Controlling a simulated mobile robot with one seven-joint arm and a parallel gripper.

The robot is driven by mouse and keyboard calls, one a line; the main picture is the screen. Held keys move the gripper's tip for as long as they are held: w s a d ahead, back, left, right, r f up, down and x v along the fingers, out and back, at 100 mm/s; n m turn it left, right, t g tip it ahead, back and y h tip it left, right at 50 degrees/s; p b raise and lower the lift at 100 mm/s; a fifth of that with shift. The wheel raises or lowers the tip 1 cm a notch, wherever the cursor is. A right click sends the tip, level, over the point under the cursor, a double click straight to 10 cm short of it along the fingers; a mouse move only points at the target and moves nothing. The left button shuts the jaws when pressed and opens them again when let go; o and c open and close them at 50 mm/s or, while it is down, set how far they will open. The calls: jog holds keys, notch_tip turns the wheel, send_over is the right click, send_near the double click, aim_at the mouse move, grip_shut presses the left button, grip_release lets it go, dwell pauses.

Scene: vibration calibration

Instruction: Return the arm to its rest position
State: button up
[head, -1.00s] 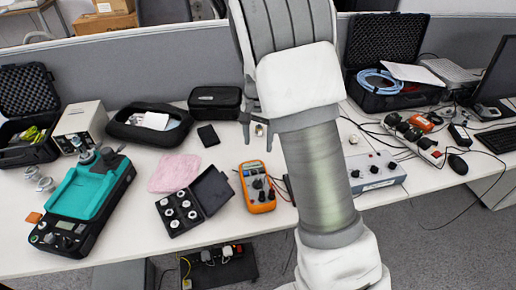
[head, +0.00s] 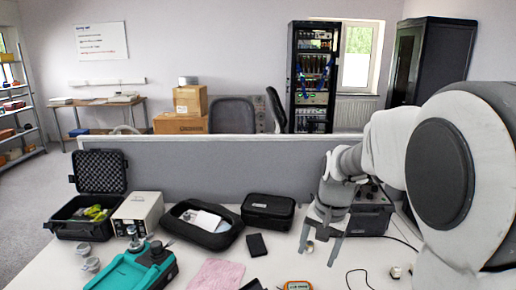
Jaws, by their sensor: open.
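My gripper (head: 321,246) is in the head view, right of the middle, in front of the grey partition and over the back of the white table. It points down with its two fingers apart and nothing between them. My arm comes in from the right edge and hides the right part of the table. A small brass-coloured item (head: 310,247) shows close by the left finger; I cannot tell the gap between them.
A teal and black device (head: 135,270), a beige box (head: 138,212), an open black case (head: 85,225), a black pouch (head: 268,210) and a pink cloth (head: 217,275) are on the white table (head: 40,272). The grey partition (head: 230,165) stands behind.

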jog(key=s+r+n+t, duration=0.2)
jog(key=s+r+n, duration=0.1)
jog(key=s, duration=0.7)
jog(key=s+r+n+t+h, duration=0.1)
jog(key=s+r, duration=0.4)
jog(key=s, duration=0.5)
jog(key=shift+s+d+r+n+t, duration=0.3)
jog(key=shift+n+t, duration=0.2)
jog(key=shift+n, duration=0.5)
